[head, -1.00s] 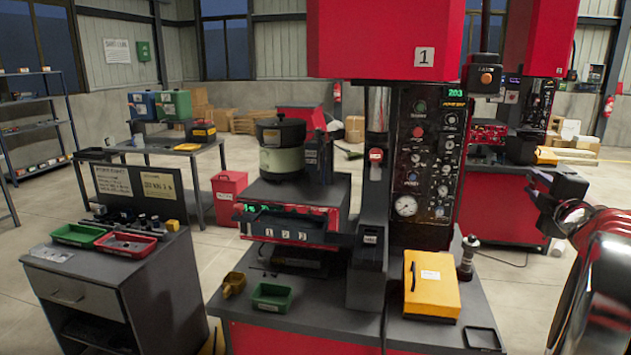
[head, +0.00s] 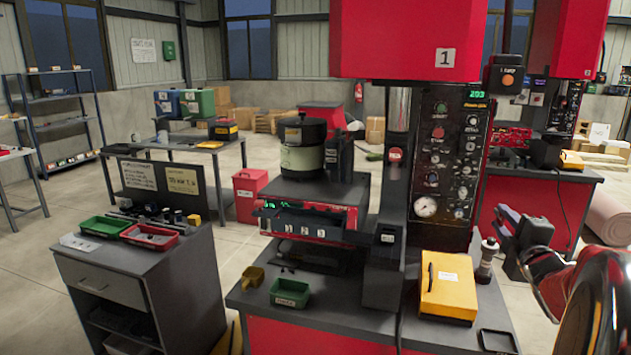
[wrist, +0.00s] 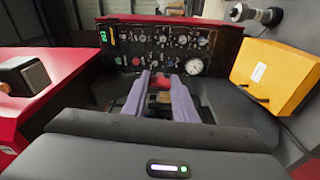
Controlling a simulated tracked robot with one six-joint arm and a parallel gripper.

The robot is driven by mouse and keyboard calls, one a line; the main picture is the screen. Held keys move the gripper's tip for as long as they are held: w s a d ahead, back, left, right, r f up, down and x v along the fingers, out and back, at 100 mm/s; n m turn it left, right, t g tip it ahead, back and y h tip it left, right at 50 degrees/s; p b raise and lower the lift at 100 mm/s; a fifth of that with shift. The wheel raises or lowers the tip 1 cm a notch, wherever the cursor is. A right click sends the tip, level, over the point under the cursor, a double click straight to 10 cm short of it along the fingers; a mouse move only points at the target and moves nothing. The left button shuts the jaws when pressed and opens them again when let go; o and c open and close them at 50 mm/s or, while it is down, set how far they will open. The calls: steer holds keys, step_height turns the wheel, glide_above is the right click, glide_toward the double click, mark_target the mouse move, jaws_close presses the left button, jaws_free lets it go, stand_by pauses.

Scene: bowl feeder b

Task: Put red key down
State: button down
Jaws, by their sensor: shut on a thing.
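My gripper (head: 512,220) is at the right of the head view, in front of the lower right side of the press's black control panel (head: 446,160). In the wrist view, the two pale purple fingers of my gripper (wrist: 161,78) point toward that panel. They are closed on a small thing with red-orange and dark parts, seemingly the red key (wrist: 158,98). The fingers hide most of it, and its shape is unclear. In the head view I cannot make the key out.
A yellow case (head: 447,284) and a dark-and-silver upright tool (head: 487,258) stand on the bench below the panel. A green tray (head: 290,293) and a yellow scoop (head: 252,279) lie further left. A cabinet (head: 145,275) with trays stands at left. Open floor lies between.

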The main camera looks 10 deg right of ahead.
steer(key=w+a+f+n+y, duration=0.1)
steer(key=w+a+f+y, duration=0.1)
steer(key=a+f, duration=0.6)
steer(key=w+a+f+n+t+y, duration=0.1)
steer(key=w+a+f, duration=0.4)
steer(key=a, duration=1.6)
steer(key=w+a+f+n+y, duration=0.2)
steer(key=w+a+f+y, duration=0.1)
steer(key=a+f, duration=0.8)
steer(key=a+y, duration=0.1)
steer(key=a, duration=0.2)
steer(key=shift+w+a+n, duration=0.2)
steer(key=shift+a+n, duration=0.05)
steer(key=shift+n, duration=0.05)
steer(key=shift+r, duration=0.1)
steer(key=s+f, duration=0.5)
steer(key=f, duration=0.1)
steer(key=shift+f, duration=0.3)
